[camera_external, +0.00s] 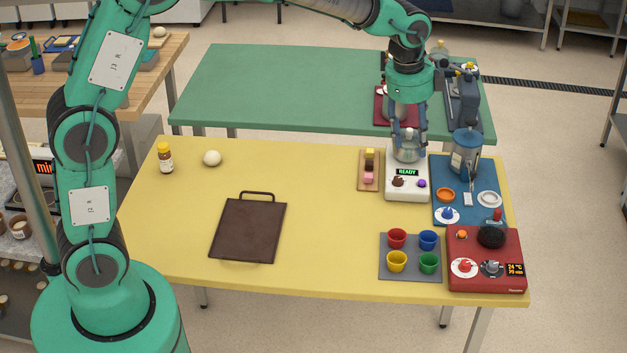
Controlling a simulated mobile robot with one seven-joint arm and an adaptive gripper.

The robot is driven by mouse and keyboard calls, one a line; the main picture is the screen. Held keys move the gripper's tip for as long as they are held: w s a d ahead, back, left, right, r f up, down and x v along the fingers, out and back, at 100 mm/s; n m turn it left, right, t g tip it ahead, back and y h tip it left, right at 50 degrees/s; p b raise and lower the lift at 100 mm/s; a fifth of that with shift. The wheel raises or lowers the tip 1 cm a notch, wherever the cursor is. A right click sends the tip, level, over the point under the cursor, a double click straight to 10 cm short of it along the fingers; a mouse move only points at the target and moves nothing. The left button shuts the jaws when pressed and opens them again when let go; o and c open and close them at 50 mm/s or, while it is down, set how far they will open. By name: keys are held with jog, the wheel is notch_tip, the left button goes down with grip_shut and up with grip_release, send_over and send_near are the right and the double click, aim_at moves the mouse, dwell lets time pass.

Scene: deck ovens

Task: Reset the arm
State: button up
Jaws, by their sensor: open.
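My arm arches over the yellow table from its base at the left. My gripper (408,139) points down over the white device (407,191) with a READY display, at the table's back right. Its fingers are open. A small clear or metallic vessel (407,153) sits on top of the device, low between or just behind the fingers. I cannot tell whether they touch it.
Near my gripper are a small tray (374,184), a dark blue station (465,212) and a red station (486,281). Coloured cups stand on a grey mat (411,273). Mid-table is clear.

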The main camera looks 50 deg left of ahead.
jog(key=s+a+r+n+t+b, duration=0.1)
jog(key=s+a+r+n, duration=0.4)
jog(key=s, duration=0.5)
jog(key=s+a+r+n+t, duration=0.1)
jog(key=s+a+r+n, duration=0.2)
jog(key=s+a+r, duration=0.5)
jog(key=s+a+f+n, duration=0.1)
jog(key=s+f+n, duration=0.1)
jog(key=s, duration=0.5)
jog(key=s+a+f+n+t+b, duration=0.1)
jog(key=s+f+n, duration=0.1)
jog(key=s, duration=0.5)
jog(key=s+a+f+n, duration=0.2)
jog(key=s+n, duration=0.1)
jog(key=s, duration=0.5)
jog(key=shift+f+n+t, duration=0.25)
jog(key=shift+n+t, duration=0.05)
